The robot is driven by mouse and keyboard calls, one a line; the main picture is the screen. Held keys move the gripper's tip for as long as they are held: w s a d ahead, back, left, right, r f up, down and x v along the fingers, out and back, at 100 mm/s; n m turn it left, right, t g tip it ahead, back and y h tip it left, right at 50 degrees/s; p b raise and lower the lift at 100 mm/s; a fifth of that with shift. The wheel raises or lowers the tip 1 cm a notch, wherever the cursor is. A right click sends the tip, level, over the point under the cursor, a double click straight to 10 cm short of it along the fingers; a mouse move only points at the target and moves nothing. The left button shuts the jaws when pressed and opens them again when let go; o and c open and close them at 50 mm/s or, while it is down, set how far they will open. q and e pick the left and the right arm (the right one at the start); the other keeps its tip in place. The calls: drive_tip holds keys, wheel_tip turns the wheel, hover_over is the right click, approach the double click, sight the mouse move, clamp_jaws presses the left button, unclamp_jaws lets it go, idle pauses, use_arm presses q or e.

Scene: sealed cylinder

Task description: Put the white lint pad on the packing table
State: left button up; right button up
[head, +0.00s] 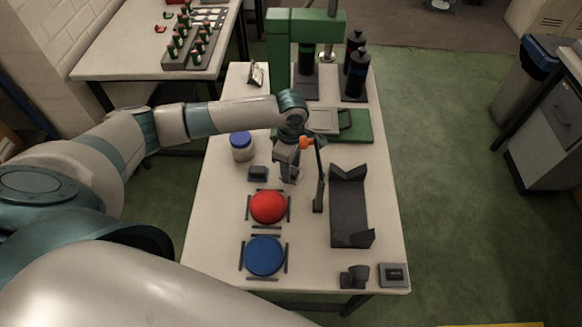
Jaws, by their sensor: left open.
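My left arm reaches in from the left over the near pale table (222,190). Its gripper (287,172) points down above the middle of this table, open, and I see nothing held in it. I cannot make out the white lint pad for certain. A pale flat square (322,122) lies by a green plate (355,126) behind the gripper, but I cannot tell what it is. A second pale table (125,62) stands at the back left. I cannot tell which one is the packing table. My right gripper is out of view.
A red dome (268,207), a blue dome (264,255), a blue-lidded jar (241,146), a dark post (319,190) and a black cradle (350,208) stand around the gripper. A green press (290,22) and dark bottles (356,72) are behind. Green floor lies right.

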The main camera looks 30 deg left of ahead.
use_arm(q)
wheel_tip(320, 180, up, 12)
drive_tip(key=b, duration=0.2)
drive_tip(key=shift+b, duration=0.3)
idle(0.5)
